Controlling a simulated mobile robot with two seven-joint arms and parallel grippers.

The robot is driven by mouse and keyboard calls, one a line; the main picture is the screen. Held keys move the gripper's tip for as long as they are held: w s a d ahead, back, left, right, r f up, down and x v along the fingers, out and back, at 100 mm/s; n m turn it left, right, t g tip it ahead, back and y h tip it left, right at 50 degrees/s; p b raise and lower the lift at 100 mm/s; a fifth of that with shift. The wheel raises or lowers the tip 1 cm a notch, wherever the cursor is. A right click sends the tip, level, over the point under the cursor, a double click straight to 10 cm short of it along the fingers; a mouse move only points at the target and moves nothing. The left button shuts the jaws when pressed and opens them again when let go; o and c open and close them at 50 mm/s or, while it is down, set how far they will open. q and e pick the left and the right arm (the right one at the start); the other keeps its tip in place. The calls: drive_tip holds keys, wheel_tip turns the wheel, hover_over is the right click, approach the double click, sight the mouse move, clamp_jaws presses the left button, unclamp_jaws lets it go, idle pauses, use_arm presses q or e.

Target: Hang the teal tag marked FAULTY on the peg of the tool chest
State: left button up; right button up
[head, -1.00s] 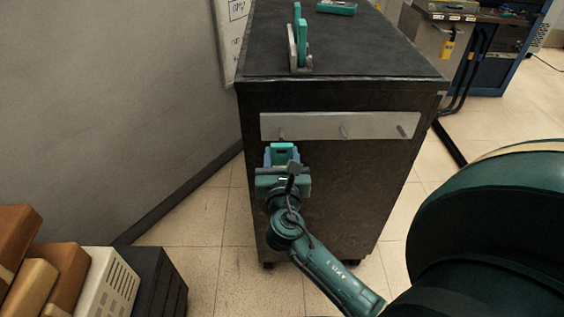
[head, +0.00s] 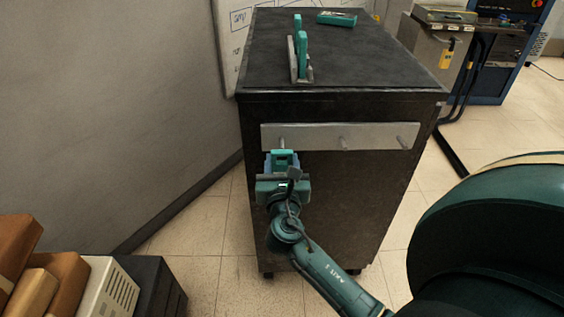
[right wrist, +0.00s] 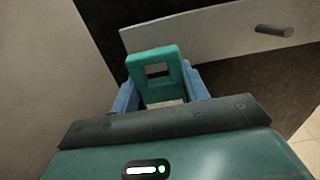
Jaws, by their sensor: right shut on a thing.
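My right gripper (head: 282,172) is shut on a teal tag (head: 284,157), held in front of the tool chest (head: 325,210). In the right wrist view the tag (right wrist: 142,60) stands up between blue fingers (right wrist: 160,97) and has a rectangular hole. I see no marking on it. A pale strip on the chest front (head: 375,134) carries a left peg (head: 282,143), a middle peg (head: 343,143) and a right peg (head: 402,141). The tag is just below the left peg in the head view; I cannot tell whether they touch. My left gripper is not in view.
A holder (head: 293,62) with teal tags stands on the chest top (head: 370,60), and another teal piece (head: 336,19) lies behind it. A grey wall (head: 120,110) is on the left. Boxes (head: 100,290) stand at the lower left. Open floor shows right of the chest.

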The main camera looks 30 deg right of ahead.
sight(283, 147)
drive_tip(key=shift+p, duration=0.5)
idle(1.0)
drive_tip(key=shift+w, duration=0.1)
drive_tip(key=shift+x, duration=2.4)
drive_tip(key=shift+d+r, duration=0.1)
drive_tip(key=shift+r, duration=0.05)
drive_tip(key=shift+d+r, duration=0.1)
drive_tip(key=shift+r, duration=0.05)
drive_tip(key=shift+f, duration=0.25)
drive_tip(key=o, duration=0.7)
drive_tip(key=shift+f, duration=0.1)
